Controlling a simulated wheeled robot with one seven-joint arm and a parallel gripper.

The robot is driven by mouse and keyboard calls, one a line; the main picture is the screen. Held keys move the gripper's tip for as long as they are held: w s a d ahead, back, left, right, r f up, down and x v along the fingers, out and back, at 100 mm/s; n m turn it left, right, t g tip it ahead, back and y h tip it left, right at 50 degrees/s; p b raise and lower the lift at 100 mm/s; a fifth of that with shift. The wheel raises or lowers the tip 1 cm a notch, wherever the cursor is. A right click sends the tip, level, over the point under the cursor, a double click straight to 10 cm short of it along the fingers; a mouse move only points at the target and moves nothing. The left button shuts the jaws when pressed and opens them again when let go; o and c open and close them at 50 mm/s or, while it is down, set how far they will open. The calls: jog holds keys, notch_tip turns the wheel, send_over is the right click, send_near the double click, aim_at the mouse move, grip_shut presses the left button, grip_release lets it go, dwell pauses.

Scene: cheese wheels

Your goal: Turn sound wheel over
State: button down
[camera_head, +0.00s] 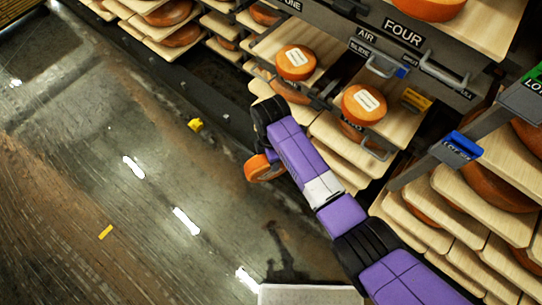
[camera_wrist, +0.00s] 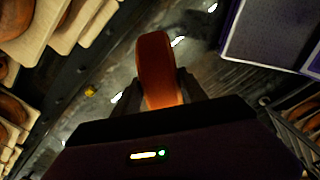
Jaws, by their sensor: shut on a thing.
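An orange cheese wheel (camera_head: 262,168) is at the end of my purple arm in the head view, tilted up on edge above the floor, away from the shelves. In the wrist view the wheel (camera_wrist: 160,75) stands edge-on between the two dark fingers of my gripper (camera_wrist: 160,100). My gripper is shut on it. In the head view the gripper (camera_head: 264,150) is mostly hidden behind the arm. Two more orange wheels with pale labels, a left one (camera_head: 295,62) and a right one (camera_head: 364,104), lie flat on pulled-out wooden boards.
Racks of wooden boards (camera_head: 440,215) with more wheels fill the right and top. Metal handles (camera_head: 380,66) and a sign reading FOUR (camera_head: 403,32) are on the rack front. Yellow pieces (camera_head: 195,125) lie on the floor. The floor (camera_head: 120,180) at left is open. A pale flat surface (camera_head: 310,295) is at the bottom.

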jog(key=shift+w+r+n, duration=0.15)
jog(key=shift+w+n, duration=0.05)
jog(key=shift+n, duration=0.8)
jog(key=shift+s, duration=0.2)
jog(key=shift+s+d+f+t+y+p, duration=0.15)
jog(key=shift+s+d+t+y, duration=0.2)
jog(key=shift+t, duration=0.3)
jog(key=shift+s+d+f+t+y+p, duration=0.15)
jog(key=shift+s+t+y, duration=0.2)
jog(key=shift+t+y, duration=0.25)
jog(key=shift+s+d+f+t+y+p, duration=0.1)
jog(key=shift+s+d+f+t+y, duration=0.2)
jog(key=shift+t, duration=0.45)
jog(key=t+y+b, duration=0.1)
jog(key=b, duration=0.1)
jog(key=s+f+t+y+b, duration=0.1)
jog(key=t+b, duration=0.1)
jog(key=b, duration=0.1)
jog(key=shift+s+d+f, duration=0.1)
jog(key=shift+s+d, duration=0.1)
jog(key=shift+d, duration=0.1)
jog(key=shift+s+d+f+t+y+b, duration=0.15)
jog(key=shift+t+y+b, duration=0.25)
jog(key=shift+b, duration=0.45)
jog(key=t+b, duration=0.1)
jog(key=b, duration=0.2)
jog(key=s+t+y+b, duration=0.1)
jog(key=b, duration=0.3)
jog(key=shift+d+f, duration=0.25)
jog(key=shift+f, duration=0.15)
